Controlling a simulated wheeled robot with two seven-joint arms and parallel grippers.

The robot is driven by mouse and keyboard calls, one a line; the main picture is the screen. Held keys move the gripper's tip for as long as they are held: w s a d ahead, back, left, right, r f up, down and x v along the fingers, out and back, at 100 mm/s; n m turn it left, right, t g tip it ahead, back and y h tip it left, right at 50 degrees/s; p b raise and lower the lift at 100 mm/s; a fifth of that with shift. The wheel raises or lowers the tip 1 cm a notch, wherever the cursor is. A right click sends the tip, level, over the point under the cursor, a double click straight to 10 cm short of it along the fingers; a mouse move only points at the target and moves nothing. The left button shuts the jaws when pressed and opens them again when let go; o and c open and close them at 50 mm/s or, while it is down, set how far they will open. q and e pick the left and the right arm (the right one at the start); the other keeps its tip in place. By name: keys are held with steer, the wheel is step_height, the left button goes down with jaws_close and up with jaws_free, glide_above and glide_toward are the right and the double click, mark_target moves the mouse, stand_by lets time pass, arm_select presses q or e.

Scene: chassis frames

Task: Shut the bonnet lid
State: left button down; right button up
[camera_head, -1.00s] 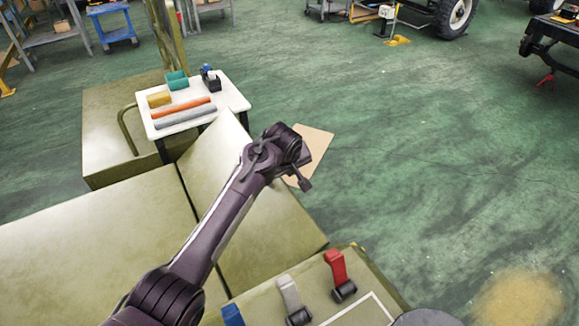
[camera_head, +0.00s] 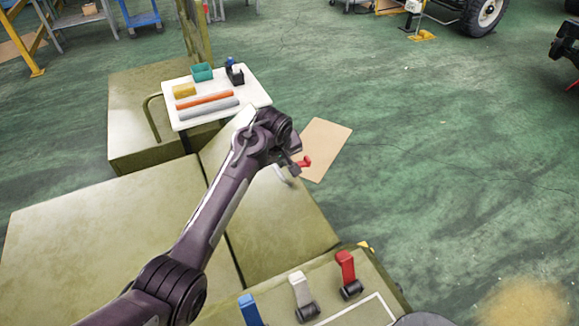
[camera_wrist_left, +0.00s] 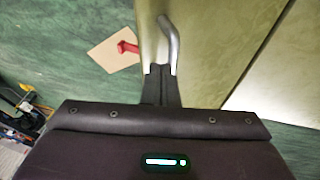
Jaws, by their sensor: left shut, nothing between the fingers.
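The bonnet lid (camera_head: 275,225) is the olive panel right of a dark seam in the head view. It also fills the middle of the left wrist view (camera_wrist_left: 215,50). How far it stands open is hard to tell. A curved silver handle (camera_head: 283,174) is on its outer edge, with a red piece (camera_head: 305,161) close by. My left gripper (camera_head: 297,165) is shut and empty at that edge. In the left wrist view, its fingertips (camera_wrist_left: 160,72) are right by the lower end of the silver handle (camera_wrist_left: 169,42); contact is unclear. My right gripper is not in view.
A white-topped table (camera_head: 215,110) with small items stands behind the lid. A panel with blue, white and red levers (camera_head: 346,266) is at the front. Brown cardboard (camera_head: 327,148) lies on the green floor, which is clear to the right.

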mark_target(290, 178)
arm_select(q)
steer(key=shift+w+d+f, duration=0.25)
steer(key=shift+d+f, duration=0.15)
steer(key=shift+f, duration=0.35)
steer(key=shift+w+d+f, duration=0.2)
steer(key=shift+d+f, duration=0.15)
steer(key=shift+f, duration=0.4)
steer(key=shift+w+d+f, duration=0.25)
steer(key=shift+d+f, duration=0.15)
steer(key=shift+f, duration=0.35)
steer(key=d+f+b, duration=0.1)
steer(key=b, duration=0.1)
steer(key=f+b, duration=0.2)
steer(key=shift+w+d, duration=0.4)
steer(key=shift+w+d+f+b, duration=0.1)
steer(key=shift+d+b, duration=0.2)
steer(key=shift+b, duration=0.1)
